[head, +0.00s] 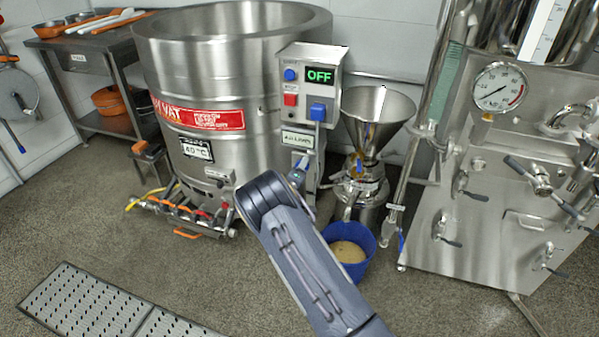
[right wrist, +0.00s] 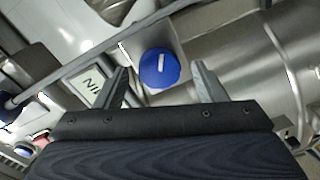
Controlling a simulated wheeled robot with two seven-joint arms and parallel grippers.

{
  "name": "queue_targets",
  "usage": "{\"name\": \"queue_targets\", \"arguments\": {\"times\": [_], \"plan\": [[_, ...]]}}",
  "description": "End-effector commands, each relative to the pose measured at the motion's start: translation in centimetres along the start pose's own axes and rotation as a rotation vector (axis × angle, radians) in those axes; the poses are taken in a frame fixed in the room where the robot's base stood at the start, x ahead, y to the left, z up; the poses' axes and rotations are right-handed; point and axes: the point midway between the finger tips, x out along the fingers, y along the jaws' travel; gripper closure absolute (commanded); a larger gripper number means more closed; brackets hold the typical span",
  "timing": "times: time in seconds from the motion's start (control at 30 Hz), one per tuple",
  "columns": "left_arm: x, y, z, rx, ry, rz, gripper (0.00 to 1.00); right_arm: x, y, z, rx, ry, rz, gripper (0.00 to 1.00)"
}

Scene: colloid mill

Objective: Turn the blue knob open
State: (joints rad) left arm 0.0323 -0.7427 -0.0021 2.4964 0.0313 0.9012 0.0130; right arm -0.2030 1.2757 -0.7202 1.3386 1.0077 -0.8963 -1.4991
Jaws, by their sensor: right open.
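The blue knob (right wrist: 158,66) is round with a white line across its face. It shows in the right wrist view, on a grey metal part just ahead of my right gripper. My right gripper (right wrist: 160,78) is open, with one finger on each side of the knob in the picture and a gap on both sides. I cannot tell how deep the fingers reach. In the head view my right arm covers the area in front of the control post, and I cannot make out the knob or fingertips clearly. My left gripper is out of view.
A control box (head: 310,90) with an OFF display stands beside the large steel vat (head: 225,75). The colloid mill's funnel (head: 377,118) is to its right, with a blue bucket (head: 366,236) below. A steel panel with valves (head: 500,190) stands at the right.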

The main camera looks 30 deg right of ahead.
Motion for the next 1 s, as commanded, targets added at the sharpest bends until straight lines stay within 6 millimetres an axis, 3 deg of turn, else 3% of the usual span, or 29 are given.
{"name": "queue_targets", "arguments": {"times": [0.3,0.5,1.0], "plan": [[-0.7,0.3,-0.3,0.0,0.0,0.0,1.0,-5.0,0.1,-0.1,-0.001,0.002,-0.003,0.36],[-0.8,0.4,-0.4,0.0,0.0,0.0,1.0,-7.2,0.0,-0.1,-0.002,0.001,-0.002,0.36],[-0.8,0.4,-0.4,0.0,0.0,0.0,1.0,-7.6,0.0,0.0,0.0,0.001,-0.001,0.36]]}}
